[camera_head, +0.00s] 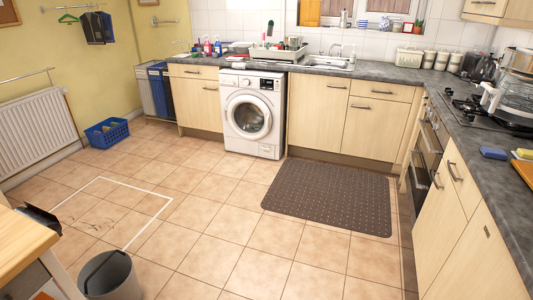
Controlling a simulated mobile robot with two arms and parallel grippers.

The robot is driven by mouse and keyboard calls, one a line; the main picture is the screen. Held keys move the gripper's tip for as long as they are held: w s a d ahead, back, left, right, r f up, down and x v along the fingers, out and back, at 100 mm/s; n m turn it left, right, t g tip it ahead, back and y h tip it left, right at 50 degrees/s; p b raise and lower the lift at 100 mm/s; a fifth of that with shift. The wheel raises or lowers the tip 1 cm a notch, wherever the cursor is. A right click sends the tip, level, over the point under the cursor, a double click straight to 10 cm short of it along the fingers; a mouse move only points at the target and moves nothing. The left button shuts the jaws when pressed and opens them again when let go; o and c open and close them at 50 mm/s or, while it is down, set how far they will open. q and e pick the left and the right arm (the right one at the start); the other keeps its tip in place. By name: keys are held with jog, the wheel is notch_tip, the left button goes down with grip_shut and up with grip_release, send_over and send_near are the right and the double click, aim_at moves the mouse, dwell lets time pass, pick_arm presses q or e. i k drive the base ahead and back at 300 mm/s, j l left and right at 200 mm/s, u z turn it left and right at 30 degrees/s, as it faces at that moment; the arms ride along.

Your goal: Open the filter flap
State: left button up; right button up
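The white washing machine (250,113) stands under the worktop at the back, between pale wood cupboards. Its round door (249,117) looks shut. A small panel, which may be the filter flap (267,148), shows faintly at the lower right of its front. It is too small to tell for certain whether it is open or shut. Neither of my grippers is in view.
A dark dotted mat (330,196) lies right of the machine's front. The tiled floor before the machine is clear. A grey bin (110,277) and wooden table (22,245) stand at lower left. A blue basket (107,133) sits by the wall.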

aim_at(269, 151)
jog(key=i+j+u, duration=0.25)
jog(key=i, duration=0.4)
jog(key=i+u, duration=0.3)
jog(key=i, duration=3.1)
jog(key=i+z, duration=0.15)
jog(key=i, duration=0.3)
jog(key=i+j+z, duration=0.15)
jog(key=i, duration=0.25)
jog(key=i+j+z, duration=0.15)
jog(key=i, duration=0.25)
